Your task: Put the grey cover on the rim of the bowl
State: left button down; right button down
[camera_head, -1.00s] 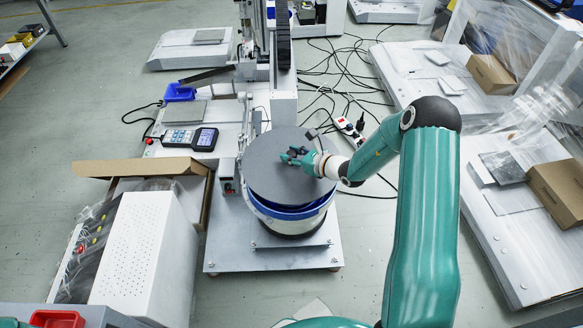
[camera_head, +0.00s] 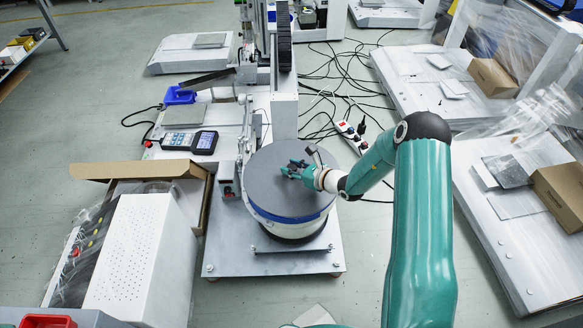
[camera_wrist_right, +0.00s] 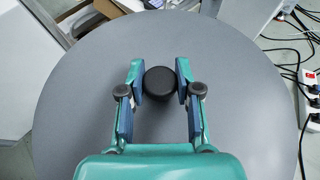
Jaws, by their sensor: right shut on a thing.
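The grey cover (camera_head: 276,193) is a flat round disc lying over the bowl (camera_head: 284,226), a white round vessel with a blue band at its top, in the head view. The cover hides the bowl's opening. It looks level and close down on the rim; whether it touches all round I cannot tell. My right gripper (camera_head: 293,169) is above the cover and shut on its black round knob. In the right wrist view my right gripper (camera_wrist_right: 160,84) has one finger on each side of the knob (camera_wrist_right: 160,82), with the grey disc (camera_wrist_right: 80,110) spread below. My left gripper is not in view.
The bowl stands on a grey base plate (camera_head: 225,256) in front of the gantry (camera_head: 284,100). A cardboard box (camera_head: 135,168) and a white perforated case (camera_head: 140,255) are to the left. A handheld controller (camera_head: 204,141) lies behind. Cables and a power strip (camera_head: 350,134) lie on the floor at right.

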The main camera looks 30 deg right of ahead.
jog(key=shift+f, duration=0.15)
jog(key=c, duration=0.8)
grip_release()
